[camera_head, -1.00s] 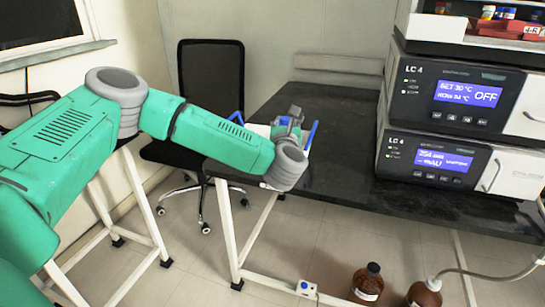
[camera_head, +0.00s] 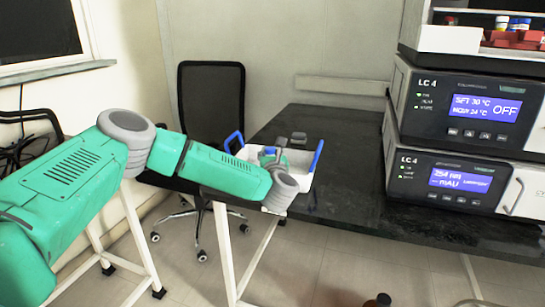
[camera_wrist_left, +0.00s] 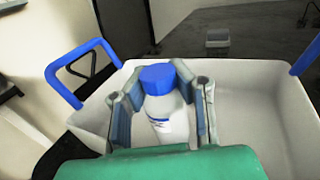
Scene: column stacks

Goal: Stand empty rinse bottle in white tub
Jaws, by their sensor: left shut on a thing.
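The white tub (camera_head: 304,178) with blue handles stands on the left end of the black bench. It also fills much of the left wrist view (camera_wrist_left: 255,75). My left gripper (camera_wrist_left: 163,92) is shut on a white bottle with a blue cap (camera_wrist_left: 168,120), the rinse bottle, held roughly upright within the tub's outline. The bottle's lower part is hidden by my gripper, so I cannot tell whether it touches the tub floor. In the head view my left gripper (camera_head: 270,155) is over the tub, partly hidden by my wrist. My right gripper is not in view.
The black bench (camera_head: 345,160) is clear right of the tub, up to two stacked LC 4 units (camera_head: 450,185). A small grey object (camera_head: 299,137) lies behind the tub. A black chair (camera_head: 210,105) stands left of the bench. A brown bottle (camera_head: 378,300) is on the floor.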

